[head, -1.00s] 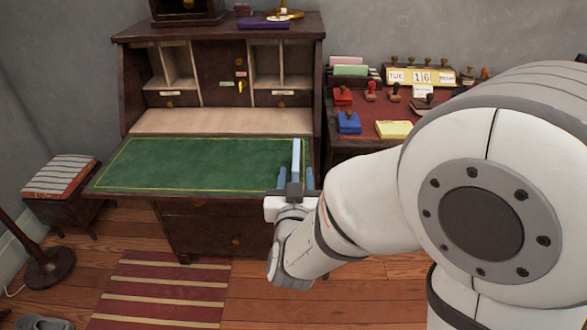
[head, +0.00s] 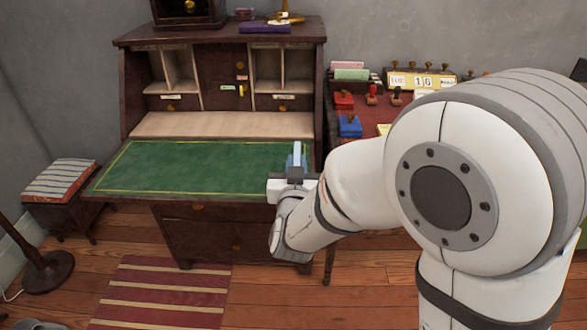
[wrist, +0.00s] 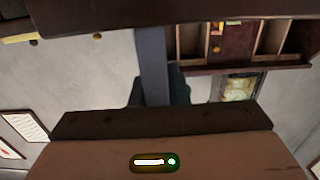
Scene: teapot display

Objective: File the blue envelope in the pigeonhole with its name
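The blue envelope (head: 297,153) stands over the right front part of the green desk top, seen nearly edge-on. My gripper (head: 297,166) is shut on its lower part. In the wrist view a narrow blue-grey strip, apparently the envelope (wrist: 152,65), rises from the dark fingers (wrist: 158,92). The desk's pigeonholes (head: 180,70) are at the back, in a left and a right group. They also show at the upper right of the wrist view (wrist: 268,40). Small pale labels (head: 285,96) mark the desk front, but I cannot read any names.
The green desk top (head: 190,168) is clear. A dark cabinet door (head: 225,75) separates the pigeonhole groups. A side table on the right holds stamps (head: 372,95), a blue pad (head: 350,126) and a calendar (head: 423,82). A cushioned stool (head: 60,180) stands left.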

